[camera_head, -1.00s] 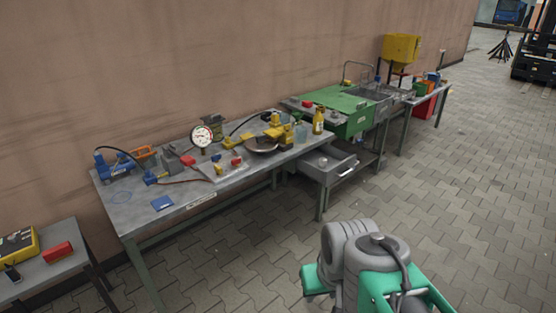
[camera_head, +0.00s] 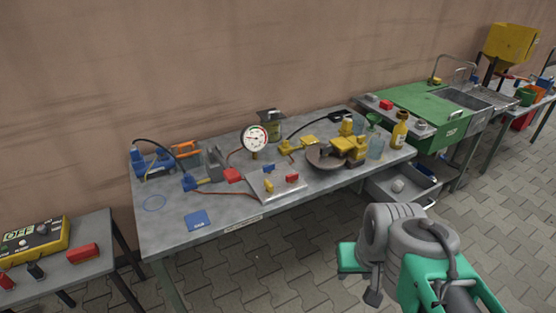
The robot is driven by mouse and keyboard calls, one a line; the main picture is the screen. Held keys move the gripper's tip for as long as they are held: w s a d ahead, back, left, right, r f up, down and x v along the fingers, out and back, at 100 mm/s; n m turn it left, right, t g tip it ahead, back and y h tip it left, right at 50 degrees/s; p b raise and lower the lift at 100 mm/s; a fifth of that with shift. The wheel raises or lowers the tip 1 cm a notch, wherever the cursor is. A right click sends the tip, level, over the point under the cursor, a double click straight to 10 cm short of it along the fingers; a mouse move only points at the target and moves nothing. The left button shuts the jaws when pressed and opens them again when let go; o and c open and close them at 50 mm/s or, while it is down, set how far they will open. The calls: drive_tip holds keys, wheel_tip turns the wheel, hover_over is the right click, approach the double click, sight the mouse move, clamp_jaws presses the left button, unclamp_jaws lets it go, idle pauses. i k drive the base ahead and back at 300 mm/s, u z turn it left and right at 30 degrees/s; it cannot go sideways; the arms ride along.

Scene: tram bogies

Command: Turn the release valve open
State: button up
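The grey workbench (camera_head: 225,222) stands against the wall. On it a round white pressure gauge (camera_head: 255,138) stands upright. In front of the gauge lies a grey plate (camera_head: 262,197) with a small yellow part (camera_head: 269,186) and a red part (camera_head: 292,178) on it. Another red part (camera_head: 232,175) sits just left of the plate, near a red hose. I cannot tell which of these is the release valve or how it is set. My grey and green arm shows at the lower right, in front of the bench and apart from it. My gripper's fingers are not visible.
A blue pump-like tool (camera_head: 151,160) and a blue card (camera_head: 199,221) lie at the bench's left. Paved floor in front is clear.

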sight(291, 178)
drive_tip(key=u, duration=0.55)
drive_tip(key=i, duration=0.9)
drive_tip(key=u, duration=1.4)
drive_tip(key=i, duration=0.45)
drive_tip(key=u, duration=0.4)
